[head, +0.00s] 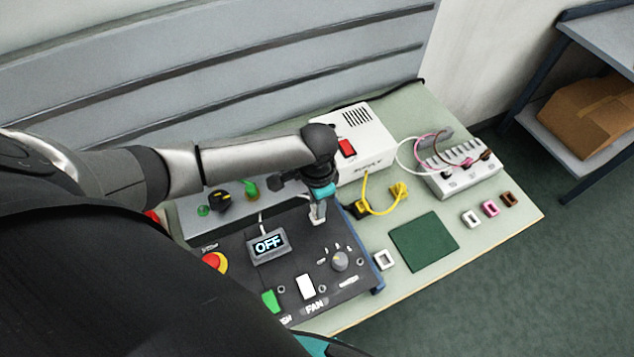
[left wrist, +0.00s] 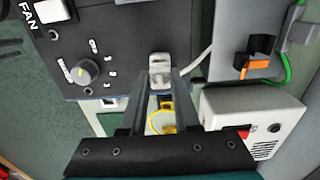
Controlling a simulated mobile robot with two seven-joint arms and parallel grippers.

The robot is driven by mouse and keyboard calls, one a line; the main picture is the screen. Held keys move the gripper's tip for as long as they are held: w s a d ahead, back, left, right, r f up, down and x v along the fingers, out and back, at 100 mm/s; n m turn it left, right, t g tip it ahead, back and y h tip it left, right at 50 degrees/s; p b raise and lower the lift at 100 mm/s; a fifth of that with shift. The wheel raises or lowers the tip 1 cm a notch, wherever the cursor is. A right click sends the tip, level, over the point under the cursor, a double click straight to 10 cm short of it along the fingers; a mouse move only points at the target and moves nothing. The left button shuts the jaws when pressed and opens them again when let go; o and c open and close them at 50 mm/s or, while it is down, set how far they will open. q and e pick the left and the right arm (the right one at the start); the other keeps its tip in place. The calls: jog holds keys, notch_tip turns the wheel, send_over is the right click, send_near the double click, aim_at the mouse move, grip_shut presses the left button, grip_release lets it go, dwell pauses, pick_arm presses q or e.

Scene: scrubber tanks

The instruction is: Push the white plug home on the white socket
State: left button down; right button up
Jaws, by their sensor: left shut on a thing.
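My left gripper (head: 318,218) reaches down at the back right edge of the black control panel. It is shut on a small white plug (left wrist: 160,72), seen between the fingertips in the left wrist view. The plug's light end (head: 317,221) also shows under the fingers in the head view. A white cable (left wrist: 199,57) runs beside the fingers in the left wrist view; the fingers hide where it ends. I cannot make out the white socket, and I cannot tell how the plug sits against it. My right gripper is not in view.
The black panel (head: 312,258) carries an OFF display (head: 268,245), knob and switches. The white supply box (head: 365,150) stands behind, near a yellow cable (head: 380,210). A terminal strip (head: 462,175) is at right. A green mat (head: 424,241) and white square ring (head: 385,259) lie right of the panel.

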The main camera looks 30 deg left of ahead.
pick_arm(q)
jog(key=shift+f, duration=0.2)
jog(key=shift+f+b, duration=0.6)
jog(key=shift+f, duration=0.2)
jog(key=shift+c, duration=0.4)
grip_release()
notch_tip(320, 180, up, 3)
jog(key=p, duration=0.3)
jog(key=shift+r+p, duration=0.2)
jog(key=shift+p, duration=0.2)
jog(key=shift+r, duration=2.55)
